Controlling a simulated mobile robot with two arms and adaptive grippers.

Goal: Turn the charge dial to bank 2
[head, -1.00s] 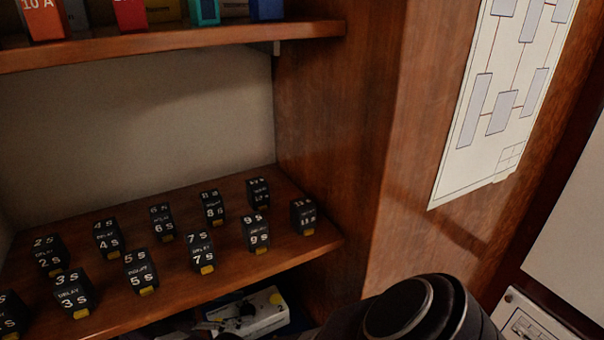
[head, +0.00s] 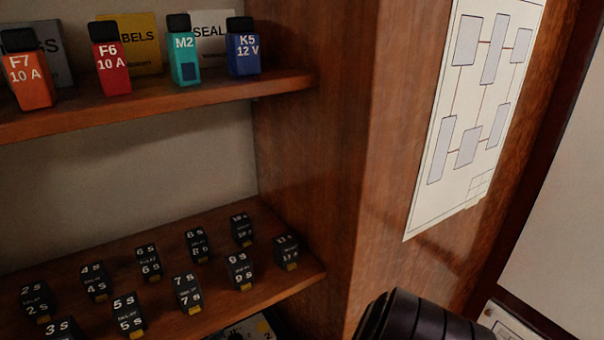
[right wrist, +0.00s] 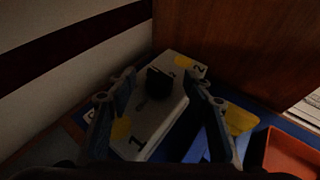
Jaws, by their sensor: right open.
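In the right wrist view a pale box with a black knob (right wrist: 159,84), the charge dial, lies between the fingers of my right gripper (right wrist: 158,79). The gripper is open, one finger on each side of the knob. The pale dial plate (right wrist: 170,112) has a 1 with a yellow patch at its near end and a 2 with a yellow patch at its far end. The view is dark, and I cannot tell which mark the knob points to. In the head view part of a pale box (head: 245,330) shows below the lower shelf. My left gripper is not in view.
The lower shelf (head: 215,300) holds several black timer blocks. The upper shelf (head: 200,97) holds coloured blocks. A wooden panel (head: 310,200) stands right of the shelves. An orange bin (right wrist: 290,153) and blue surfaces lie right of the dial in the wrist view.

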